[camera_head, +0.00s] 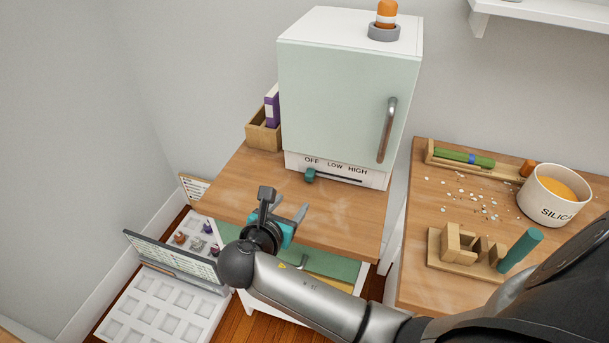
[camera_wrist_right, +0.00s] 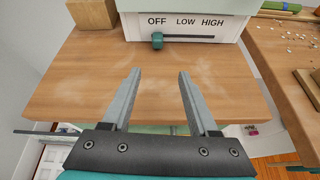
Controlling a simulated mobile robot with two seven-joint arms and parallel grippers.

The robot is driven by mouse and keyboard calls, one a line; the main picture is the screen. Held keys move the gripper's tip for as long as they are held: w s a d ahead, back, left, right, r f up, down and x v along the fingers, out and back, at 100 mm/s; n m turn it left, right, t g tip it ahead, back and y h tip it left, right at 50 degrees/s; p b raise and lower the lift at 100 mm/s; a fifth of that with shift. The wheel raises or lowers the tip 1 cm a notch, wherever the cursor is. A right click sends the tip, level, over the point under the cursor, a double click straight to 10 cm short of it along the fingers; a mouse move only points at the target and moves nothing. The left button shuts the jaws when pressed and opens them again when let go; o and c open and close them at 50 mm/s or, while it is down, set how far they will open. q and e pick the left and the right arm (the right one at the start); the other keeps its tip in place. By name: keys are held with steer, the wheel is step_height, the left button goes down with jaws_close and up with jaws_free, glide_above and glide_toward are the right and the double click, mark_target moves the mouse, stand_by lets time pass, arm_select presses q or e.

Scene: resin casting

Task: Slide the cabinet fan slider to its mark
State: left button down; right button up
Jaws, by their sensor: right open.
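The pale green cabinet (camera_head: 345,95) stands on a wooden stand. Its white front strip carries the words OFF, LOW and HIGH above a dark horizontal slot. The teal fan slider knob (camera_head: 310,175) sits at the left end of the slot, under OFF; it also shows in the right wrist view (camera_wrist_right: 157,40). My right gripper (camera_head: 289,211) is over the front of the wooden top, short of the knob and apart from it. In the right wrist view its two fingers (camera_wrist_right: 158,75) are open with nothing between them. My left gripper is not in view.
The wooden top (camera_head: 340,220) is bare in front of the cabinet. A wooden box (camera_head: 262,137) stands left of the cabinet, and a metal door handle (camera_head: 387,130) sticks out above the strip. A right-hand table (camera_head: 420,195) holds a SILICA pot (camera_head: 540,204) and wooden holders.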

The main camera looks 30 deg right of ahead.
steer(key=shift+w+d+r+n, duration=0.15)
steer(key=shift+w+r+n, duration=0.3)
steer(key=shift+r+n, duration=0.05)
steer(key=b, duration=0.4)
glide_toward(309, 174)
steer(key=shift+h, duration=0.3)
steer(key=x, duration=0.5)
steer(key=shift+f, duration=0.25)
steer(key=b+x, duration=0.1)
steer(key=x, duration=0.2)
steer(key=shift+w+d+b, duration=0.2)
steer(key=shift+w+b, duration=0.15)
steer(key=shift+w, duration=0.05)
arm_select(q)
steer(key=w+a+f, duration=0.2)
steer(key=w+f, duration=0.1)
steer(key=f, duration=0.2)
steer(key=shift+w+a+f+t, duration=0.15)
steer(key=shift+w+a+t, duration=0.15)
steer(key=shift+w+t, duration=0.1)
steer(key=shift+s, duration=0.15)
arm_select(e)
steer(key=c, duration=0.6)
jaws_close()
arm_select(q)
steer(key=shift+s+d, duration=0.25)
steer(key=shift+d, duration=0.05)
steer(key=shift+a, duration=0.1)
arm_select(e)
steer(key=shift+f, duration=0.1)
